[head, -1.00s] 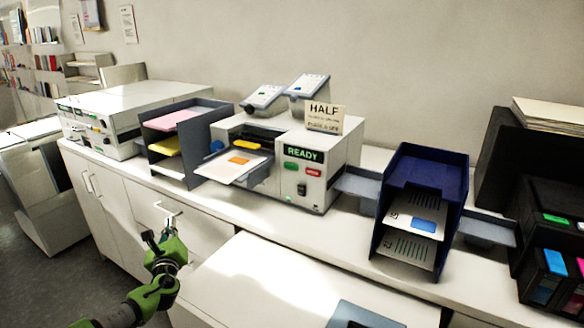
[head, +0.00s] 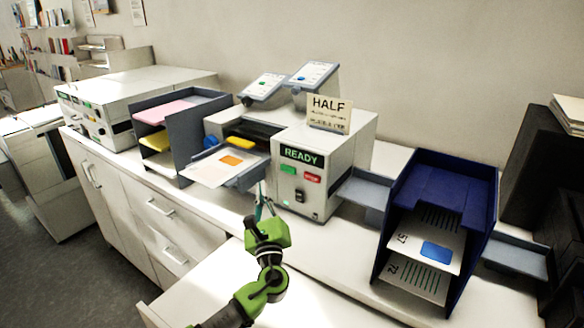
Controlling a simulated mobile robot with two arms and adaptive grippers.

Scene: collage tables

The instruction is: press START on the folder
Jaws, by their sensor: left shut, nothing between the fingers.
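The folder (head: 345,146) is a white box machine on the counter, with a lit READY display. Below the display are a green button (head: 288,170) and a red button (head: 312,177); their lettering is too small to read. A black switch (head: 299,195) sits lower on the same face. My left gripper (head: 261,190) is shut and empty, pointing up in front of the folder, left of and lower than the green button. It looks apart from the button, but the exact gap cannot be told. My right gripper is not in view.
A feed tray (head: 228,176) with a sheet sticks out left of the gripper. A HALF sign (head: 328,114) stands on the folder. A grey rack (head: 184,130) stands left, a dark blue rack (head: 440,172) right. White counter (head: 330,245) lies clear before the folder.

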